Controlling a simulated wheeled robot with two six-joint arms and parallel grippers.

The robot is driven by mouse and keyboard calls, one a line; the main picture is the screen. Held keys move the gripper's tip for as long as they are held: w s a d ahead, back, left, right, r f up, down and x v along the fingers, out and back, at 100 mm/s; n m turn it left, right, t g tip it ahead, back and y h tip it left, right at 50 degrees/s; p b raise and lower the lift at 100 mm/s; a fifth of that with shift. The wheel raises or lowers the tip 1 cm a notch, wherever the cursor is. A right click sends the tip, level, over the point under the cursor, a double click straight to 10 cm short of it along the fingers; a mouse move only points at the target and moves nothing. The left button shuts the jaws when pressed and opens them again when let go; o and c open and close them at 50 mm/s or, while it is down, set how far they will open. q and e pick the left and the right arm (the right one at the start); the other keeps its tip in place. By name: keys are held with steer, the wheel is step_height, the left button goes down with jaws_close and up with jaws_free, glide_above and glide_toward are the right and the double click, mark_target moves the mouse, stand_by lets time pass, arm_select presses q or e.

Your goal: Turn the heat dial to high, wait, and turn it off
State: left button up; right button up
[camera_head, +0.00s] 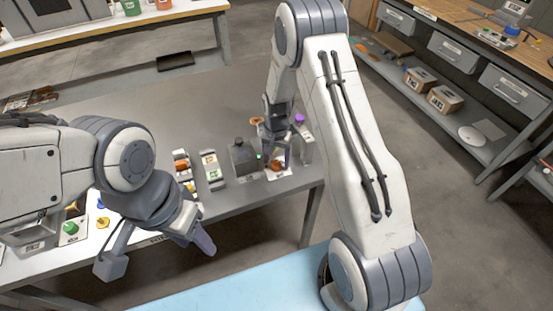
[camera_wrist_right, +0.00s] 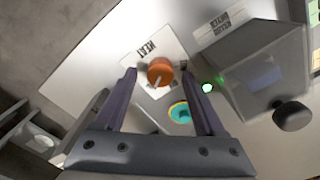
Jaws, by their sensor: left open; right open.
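The heat dial (camera_wrist_right: 160,70) is an orange round knob with a pale pointer, on a white plate marked HEAT; in the right wrist view the pointer faces down and slightly left. In the head view the dial (camera_head: 278,165) is partly hidden by my right gripper. My right gripper (camera_wrist_right: 158,76) is open, its two fingers on either side of the dial in the picture; I cannot tell whether they touch it. A green light (camera_wrist_right: 207,87) glows beside the plate. My left gripper (camera_head: 205,240) is away from the dial, over the table's front edge; its fingers are partly hidden.
A dark grey box (camera_wrist_right: 270,65) with a black knob (camera_wrist_right: 293,115) stands close beside the dial. A teal disc (camera_wrist_right: 180,111) lies near the right finger. Small labelled stands (camera_head: 212,170) are left of the box. The grey table (camera_head: 130,100) is clear behind.

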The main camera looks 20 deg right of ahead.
steer(key=shift+f, duration=0.4)
jaws_close()
steer(key=n, duration=0.5)
steer(key=shift+n+b, duration=0.3)
steer(key=shift+b, duration=0.05)
steer(key=n, duration=0.5)
steer(key=shift+n, duration=0.7)
